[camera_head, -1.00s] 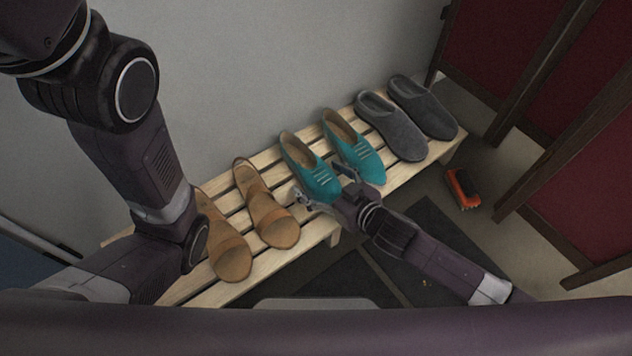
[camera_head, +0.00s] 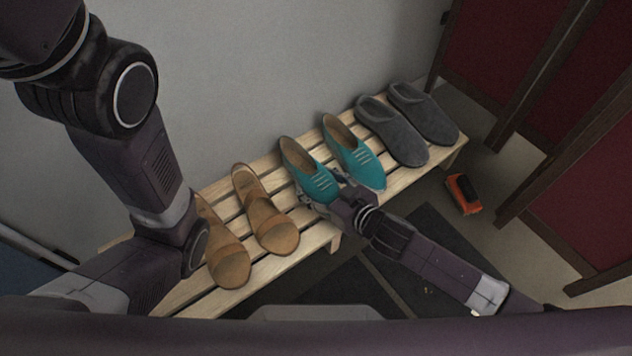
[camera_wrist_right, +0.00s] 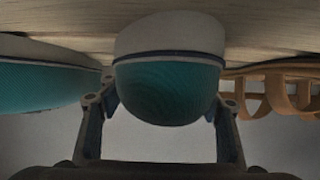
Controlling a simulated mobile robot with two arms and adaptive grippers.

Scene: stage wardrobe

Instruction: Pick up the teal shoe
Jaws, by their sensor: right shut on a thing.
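Two teal shoes stand side by side on a slatted wooden bench (camera_head: 205,292), toes to its front edge. My right gripper (camera_head: 326,196) is shut on the toe of the left teal shoe (camera_head: 305,165). In the right wrist view, this shoe's rounded toe (camera_wrist_right: 165,88) with its pale sole sits between the two fingers, and it appears still at the bench slats. The right teal shoe (camera_head: 352,153) is close beside the gripper and also shows at the left of the wrist view (camera_wrist_right: 40,75). My left arm is at the left; its gripper is out of view.
Tan sandals (camera_head: 265,215) stand to the left on the bench, and grey slippers (camera_head: 392,130) to the right. A dark red folding screen (camera_head: 590,150) stands at right. A plain wall is behind the bench.

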